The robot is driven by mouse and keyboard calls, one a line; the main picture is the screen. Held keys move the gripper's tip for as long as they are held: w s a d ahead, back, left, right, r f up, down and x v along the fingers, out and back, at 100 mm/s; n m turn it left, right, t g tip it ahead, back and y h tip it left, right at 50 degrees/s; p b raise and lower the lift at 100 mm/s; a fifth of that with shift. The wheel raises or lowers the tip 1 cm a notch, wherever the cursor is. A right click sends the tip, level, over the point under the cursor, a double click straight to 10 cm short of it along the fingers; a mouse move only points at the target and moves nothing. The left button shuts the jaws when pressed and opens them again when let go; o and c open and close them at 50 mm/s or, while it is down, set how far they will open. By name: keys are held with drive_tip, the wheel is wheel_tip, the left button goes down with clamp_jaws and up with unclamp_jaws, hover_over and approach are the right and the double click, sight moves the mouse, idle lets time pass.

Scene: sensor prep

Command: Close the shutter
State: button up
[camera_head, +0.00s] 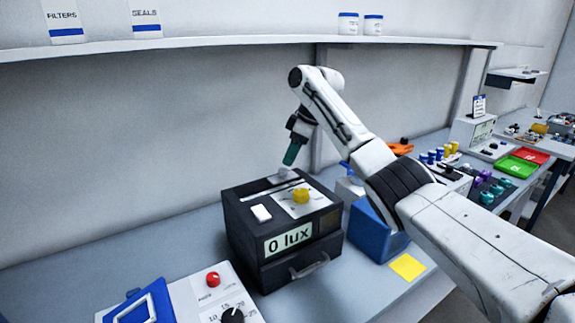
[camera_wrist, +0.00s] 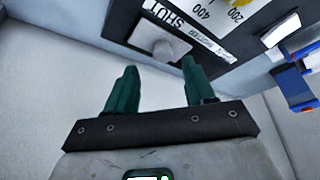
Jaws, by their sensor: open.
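The black instrument box (camera_head: 240,232) stands on the bench, its display reading "0 lux". A grey-white knob (camera_head: 284,174) sits at the back of its top; in the wrist view this knob (camera_wrist: 170,46) lies beside a label (camera_wrist: 152,10) reading "SHUT". I cannot tell the shutter's exact position from the label. My gripper (camera_head: 290,160) points down above the back of the box, close to the knob. In the wrist view its green fingers (camera_wrist: 160,68) are apart and empty, with the knob just beyond the fingertips. Whether they touch it is unclear.
A yellow knob (camera_head: 301,195) and a white block (camera_head: 261,213) are on the box top. A handle (camera_head: 309,266) juts from its front. A blue bin (camera_head: 372,232) stands to the right, a control panel (camera_head: 212,295) front left. A shelf (camera_head: 200,43) runs above along the wall.

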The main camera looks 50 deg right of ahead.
drive_tip(key=v, duration=0.6)
drive_tip(key=shift+s+r, duration=0.1)
idle(0.4)
